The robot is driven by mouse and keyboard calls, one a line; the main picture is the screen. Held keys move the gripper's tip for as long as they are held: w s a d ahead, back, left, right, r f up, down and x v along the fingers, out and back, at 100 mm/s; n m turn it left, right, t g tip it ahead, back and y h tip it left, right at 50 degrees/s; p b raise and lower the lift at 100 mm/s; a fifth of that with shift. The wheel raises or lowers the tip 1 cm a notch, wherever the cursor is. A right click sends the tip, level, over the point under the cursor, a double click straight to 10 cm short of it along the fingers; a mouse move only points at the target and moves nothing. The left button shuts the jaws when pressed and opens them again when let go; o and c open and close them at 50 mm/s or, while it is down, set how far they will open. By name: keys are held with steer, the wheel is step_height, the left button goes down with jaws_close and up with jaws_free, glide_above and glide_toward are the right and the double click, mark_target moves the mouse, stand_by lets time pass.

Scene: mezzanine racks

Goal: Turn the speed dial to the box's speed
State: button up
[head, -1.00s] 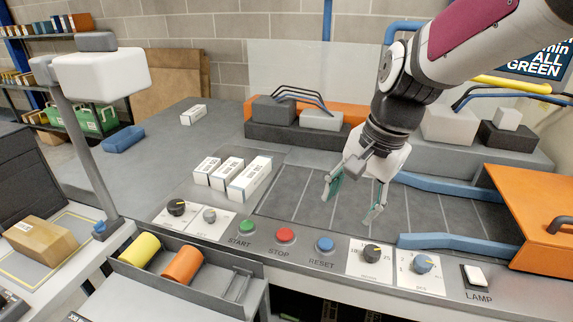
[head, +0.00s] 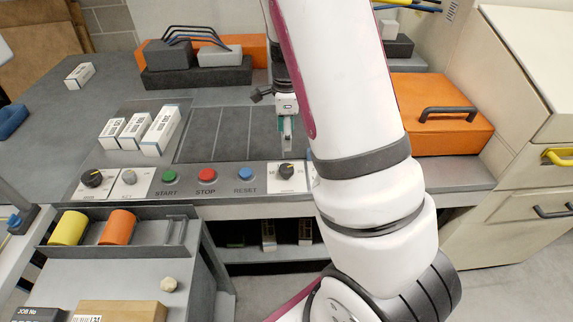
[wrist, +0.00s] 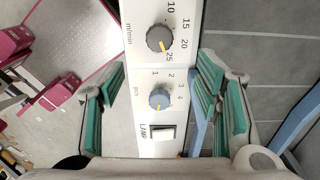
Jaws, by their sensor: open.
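The speed dial (wrist: 160,38), a dark knob marked m/min with numbers from 10 to 25 visible, is near the top of the wrist view. Its yellow mark points down and slightly right, near 25.
The lamp switch (wrist: 161,132) sits below the blue dial. Green (head: 169,175), red (head: 206,175) and blue (head: 245,174) buttons line the panel. Three white boxes (head: 160,130) stand behind it. An orange cover (head: 440,110) is at right. A tray (head: 180,250) holds yellow and orange rolls.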

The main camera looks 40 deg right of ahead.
mark_target(286, 168)
step_height(286, 168, down, 13)
steer(key=shift+r+p, duration=0.15)
steer(key=shift+p, duration=0.4)
steer(key=c, duration=1.2)
